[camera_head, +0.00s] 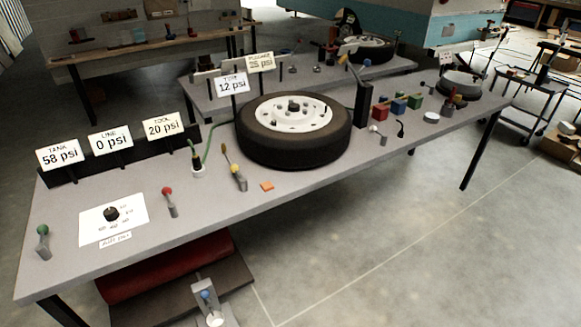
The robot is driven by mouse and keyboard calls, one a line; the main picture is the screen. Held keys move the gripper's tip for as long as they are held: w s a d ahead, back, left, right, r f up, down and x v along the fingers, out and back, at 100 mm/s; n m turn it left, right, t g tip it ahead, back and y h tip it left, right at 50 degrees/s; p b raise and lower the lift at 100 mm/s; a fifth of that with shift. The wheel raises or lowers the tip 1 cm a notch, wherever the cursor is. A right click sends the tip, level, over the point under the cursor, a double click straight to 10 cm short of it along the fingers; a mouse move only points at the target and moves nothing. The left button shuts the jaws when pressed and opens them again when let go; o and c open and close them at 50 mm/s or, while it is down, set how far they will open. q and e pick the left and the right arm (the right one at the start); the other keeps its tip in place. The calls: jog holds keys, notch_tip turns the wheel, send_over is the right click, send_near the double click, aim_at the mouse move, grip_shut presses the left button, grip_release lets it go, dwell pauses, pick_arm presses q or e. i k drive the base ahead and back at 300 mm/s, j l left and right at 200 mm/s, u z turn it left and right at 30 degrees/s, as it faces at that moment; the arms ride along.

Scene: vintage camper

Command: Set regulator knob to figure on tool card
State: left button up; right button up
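The regulator knob (111,213) is a black dial on a white plate (135,209) with small figures around it, at the left end of the grey workbench. The figures and the knob's pointer are too small to read. Neither of my grippers is in view.
A green-topped lever (43,242) and a red-topped lever (170,203) flank the plate. A wheel with a tyre (293,128) lies mid-bench near a yellow-topped lever (238,177). Coloured blocks (398,106) stand farther right. Bench space around the plate is mostly clear.

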aim_at(111, 213)
jog(key=u, duration=1.25)
jog(key=i+l+u, duration=0.25)
jog(key=l+u, duration=0.25)
